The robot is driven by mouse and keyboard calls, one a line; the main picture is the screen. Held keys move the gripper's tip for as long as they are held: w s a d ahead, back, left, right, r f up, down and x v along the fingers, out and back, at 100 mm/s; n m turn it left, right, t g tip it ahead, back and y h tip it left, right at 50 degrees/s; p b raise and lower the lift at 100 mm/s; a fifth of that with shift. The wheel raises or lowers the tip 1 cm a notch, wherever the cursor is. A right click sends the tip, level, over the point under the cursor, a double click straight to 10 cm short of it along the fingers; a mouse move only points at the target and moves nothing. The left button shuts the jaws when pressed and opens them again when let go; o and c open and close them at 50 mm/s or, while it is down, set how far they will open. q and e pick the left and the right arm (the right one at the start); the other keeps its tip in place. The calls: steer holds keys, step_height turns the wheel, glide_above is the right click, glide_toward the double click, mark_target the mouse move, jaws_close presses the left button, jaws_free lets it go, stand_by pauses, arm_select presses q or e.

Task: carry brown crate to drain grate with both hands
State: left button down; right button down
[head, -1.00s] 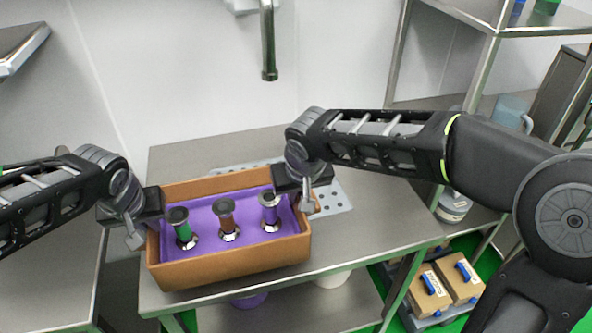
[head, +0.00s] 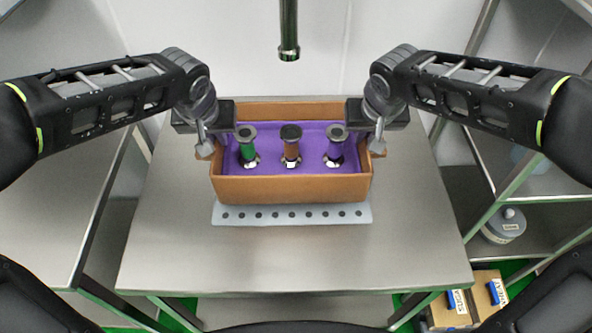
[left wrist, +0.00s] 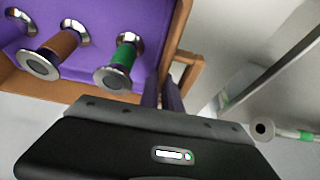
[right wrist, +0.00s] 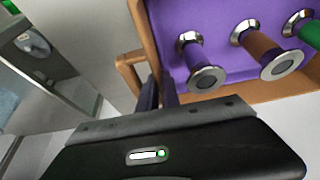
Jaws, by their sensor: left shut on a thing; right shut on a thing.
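The brown crate (head: 290,189) is level over the drain grate (head: 290,215); a perforated front strip of the grate shows before the crate. I cannot tell whether the crate touches it. A purple liner (head: 270,171) inside holds green (head: 247,149), brown (head: 291,151) and purple (head: 336,151) handled pieces, all upright. My left gripper (head: 207,146) is shut on the crate's left side and my right gripper (head: 377,145) on its right side. The crate's side handles show in the left wrist view (left wrist: 190,62) and right wrist view (right wrist: 128,62); the fingertips are partly hidden.
A steel table (head: 290,265) lies beneath, with free room in front. A tap spout (head: 289,40) hangs behind and above the crate. Another steel counter (head: 60,215) stands at left. Shelving at right holds a grey lidded tub (head: 504,226).

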mark_target(221, 151)
arm_select(q)
steer(key=shift+f, duration=0.1)
arm_select(e)
steer(key=shift+f, duration=0.1)
stand_by(0.5)
